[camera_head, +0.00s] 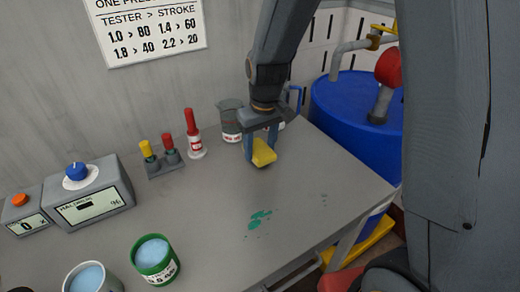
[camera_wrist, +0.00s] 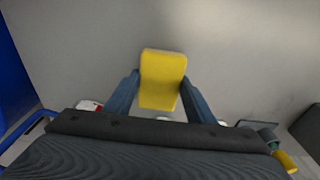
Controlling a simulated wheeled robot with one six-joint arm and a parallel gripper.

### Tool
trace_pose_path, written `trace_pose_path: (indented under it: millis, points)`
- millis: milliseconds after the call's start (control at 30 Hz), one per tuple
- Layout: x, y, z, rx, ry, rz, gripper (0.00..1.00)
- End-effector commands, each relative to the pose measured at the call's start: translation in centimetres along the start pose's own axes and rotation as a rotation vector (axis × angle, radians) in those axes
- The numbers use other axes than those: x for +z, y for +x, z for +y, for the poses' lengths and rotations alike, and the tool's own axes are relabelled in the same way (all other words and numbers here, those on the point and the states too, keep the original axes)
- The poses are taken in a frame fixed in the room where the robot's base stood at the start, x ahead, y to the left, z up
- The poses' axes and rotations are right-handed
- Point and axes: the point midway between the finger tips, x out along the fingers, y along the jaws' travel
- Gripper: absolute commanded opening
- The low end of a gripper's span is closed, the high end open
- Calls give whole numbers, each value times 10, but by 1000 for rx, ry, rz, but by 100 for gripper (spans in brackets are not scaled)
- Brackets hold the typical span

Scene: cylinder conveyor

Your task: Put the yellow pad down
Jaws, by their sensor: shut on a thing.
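The yellow pad (camera_head: 263,153) is between the fingers of my gripper (camera_head: 262,143) in the head view, over the right back part of the grey table (camera_head: 212,222). My gripper points down and is shut on the pad. In the wrist view the yellow pad (camera_wrist: 162,80) sits between the two blue-grey fingertips of my gripper (camera_wrist: 161,88), with grey surface behind it. I cannot tell whether the pad touches the table.
Behind and left of my gripper stand a grey beaker (camera_head: 230,121), a red-and-white bottle (camera_head: 194,136) and a small rack (camera_head: 165,165). A green tub (camera_head: 155,261) and a meter (camera_head: 90,197) are further left. Green stains (camera_head: 259,219) mark otherwise clear table. A blue drum (camera_head: 352,103) is beyond the right edge.

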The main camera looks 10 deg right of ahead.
Motion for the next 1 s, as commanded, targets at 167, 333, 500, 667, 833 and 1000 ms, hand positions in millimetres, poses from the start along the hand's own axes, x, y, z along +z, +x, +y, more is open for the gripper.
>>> trace_pose_path:
  millis: [167,333,500,667,833,1000]
  points:
    - [2,12,0,0,0,0,26]
    - [2,12,0,0,0,1,26]
    - [2,15,0,0,0,-1,26]
    - [2,15,0,0,0,0,69]
    - [2,15,0,0,0,-1,69]
    - [1,7,0,0,0,2,69]
